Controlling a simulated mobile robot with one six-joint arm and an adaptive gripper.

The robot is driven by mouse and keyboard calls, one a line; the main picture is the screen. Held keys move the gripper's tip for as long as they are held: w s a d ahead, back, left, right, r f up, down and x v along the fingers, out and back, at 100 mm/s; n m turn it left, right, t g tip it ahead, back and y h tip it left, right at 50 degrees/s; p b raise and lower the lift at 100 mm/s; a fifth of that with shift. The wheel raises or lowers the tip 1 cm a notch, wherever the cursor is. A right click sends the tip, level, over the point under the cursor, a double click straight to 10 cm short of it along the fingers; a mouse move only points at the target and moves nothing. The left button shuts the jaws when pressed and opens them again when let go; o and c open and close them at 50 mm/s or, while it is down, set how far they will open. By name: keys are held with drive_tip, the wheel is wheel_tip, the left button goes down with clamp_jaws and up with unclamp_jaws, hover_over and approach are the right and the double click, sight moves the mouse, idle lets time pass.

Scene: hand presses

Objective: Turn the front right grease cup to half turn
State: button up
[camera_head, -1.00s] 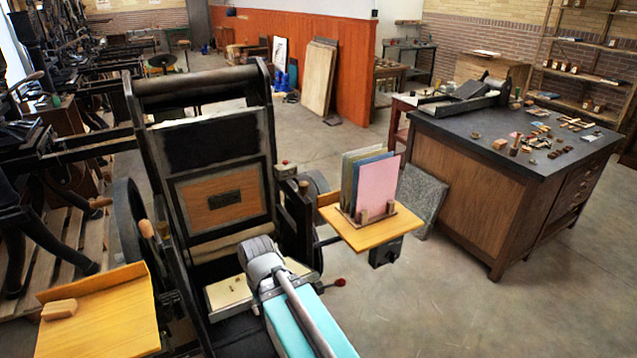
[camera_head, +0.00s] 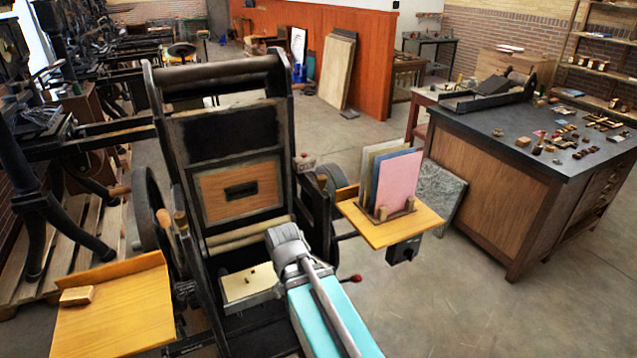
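The black hand press (camera_head: 225,125) stands in front of me, with a wood panel (camera_head: 240,190) in its upright frame. A small cup-like fitting (camera_head: 304,162) sits at the upper right of the press frame; I cannot tell whether it is the front right grease cup. Another small brownish fitting (camera_head: 181,220) is on the left side. My grey and teal arm reaches up from the bottom over the lower front of the press, right of a cream plate (camera_head: 248,284). My gripper does not show; the arm hides whatever is beyond its wrist.
A wooden shelf (camera_head: 420,222) with upright coloured sheets (camera_head: 398,182) juts out right of the press. A red-knobbed lever (camera_head: 355,278) is below it. A yellow board (camera_head: 115,315) with a wood block (camera_head: 76,296) is at left. A dark-topped cabinet (camera_head: 490,185) stands right; floor in front is clear.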

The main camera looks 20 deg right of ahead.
drive_tip(key=w+d+f+n+t+h+b, duration=0.2)
drive_tip(key=w+d+f+n+h+b, duration=0.15)
drive_tip(key=w+d, duration=0.45)
drive_tip(key=n+t+h+b, duration=0.8)
drive_tip(key=n+t+b, duration=0.35)
drive_tip(key=n, duration=1.15)
approach(320, 182)
drive_tip(key=shift+s+a+r+g, duration=0.15)
drive_tip(key=shift+s+a+g, duration=0.2)
drive_tip(key=shift+s+a, duration=0.35)
drive_tip(key=shift+w, duration=0.2)
drive_tip(key=x, duration=1.3)
drive_tip(key=shift+w+d, duration=0.2)
drive_tip(key=shift+d, duration=0.1)
